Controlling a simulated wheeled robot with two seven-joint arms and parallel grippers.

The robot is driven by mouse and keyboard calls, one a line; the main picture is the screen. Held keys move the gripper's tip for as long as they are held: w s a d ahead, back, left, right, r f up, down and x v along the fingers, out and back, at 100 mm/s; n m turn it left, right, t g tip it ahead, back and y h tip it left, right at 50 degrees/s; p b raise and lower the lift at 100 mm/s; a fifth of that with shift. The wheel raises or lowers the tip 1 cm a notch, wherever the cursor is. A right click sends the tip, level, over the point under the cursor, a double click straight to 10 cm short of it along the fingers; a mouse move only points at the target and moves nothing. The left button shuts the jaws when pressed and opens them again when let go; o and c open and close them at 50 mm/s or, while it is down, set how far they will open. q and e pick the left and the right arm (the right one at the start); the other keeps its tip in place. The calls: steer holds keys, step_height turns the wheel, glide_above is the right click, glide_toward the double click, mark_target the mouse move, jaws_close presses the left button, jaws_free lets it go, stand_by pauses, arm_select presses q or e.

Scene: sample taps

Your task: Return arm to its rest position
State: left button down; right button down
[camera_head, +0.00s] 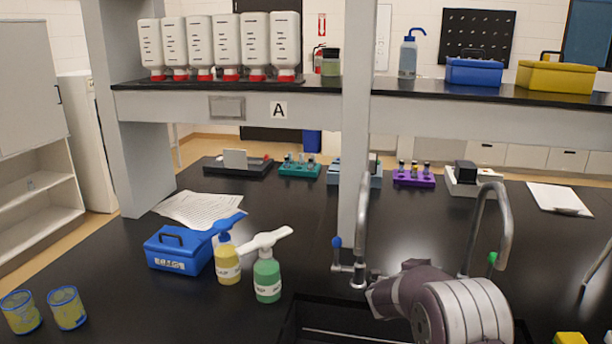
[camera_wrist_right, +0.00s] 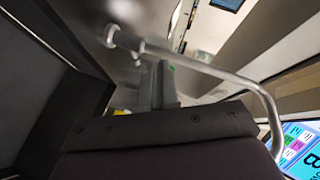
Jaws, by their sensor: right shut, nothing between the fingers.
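My right arm (camera_head: 440,305) reaches in from the lower right of the head view, its grey and white links bent low over the dark sink (camera_head: 291,318), beside the taps. Its fingers do not show clearly there. In the right wrist view my right gripper (camera_wrist_right: 165,88) is shut and empty, its two dark fingers together. A metal tap pipe (camera_wrist_right: 215,72) crosses close to the fingers; I cannot tell whether they touch. In the head view one tap (camera_head: 360,220) has a blue knob, and another tap (camera_head: 505,225) has a green knob. My left gripper is not in view.
A green pump bottle (camera_head: 267,277), a yellow bottle (camera_head: 228,266) and a blue box (camera_head: 178,250) stand left of the sink. Two yellow-filled beakers (camera_head: 68,308) are at the far left. A shelf (camera_head: 250,105) and its post span the bench.

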steer(key=s+a+f+n+y+p, duration=0.1)
steer(key=s+a+f+n+y, duration=0.3)
steer(key=a+n, duration=0.3)
steer(key=s+a+f+n+y, duration=0.2)
steer(key=a+f+n+y, duration=0.1)
steer(key=a+n+y, duration=0.35)
steer(key=s+a+n+g+p, duration=0.1)
steer(key=s+n+g, duration=0.1)
steer(key=s, duration=0.6)
steer(key=s+a+n+g+y, duration=0.1)
steer(key=s+n+g, duration=0.2)
steer(key=s, duration=0.5)
steer(key=s+a+n+g+p, duration=0.1)
steer(key=s+n+g, duration=0.2)
steer(key=s, duration=0.6)
steer(key=shift+s+f+n+p, duration=0.15)
steer(key=shift+n+p, duration=0.2)
steer(key=shift+n, duration=0.7)
steer(key=shift+s+d+r+p, duration=0.1)
steer(key=shift+s+r+p, duration=0.3)
steer(key=shift+r, duration=0.4)
steer(key=shift+w+r, duration=0.15)
steer(key=shift+r, duration=0.1)
steer(key=shift+w, duration=0.1)
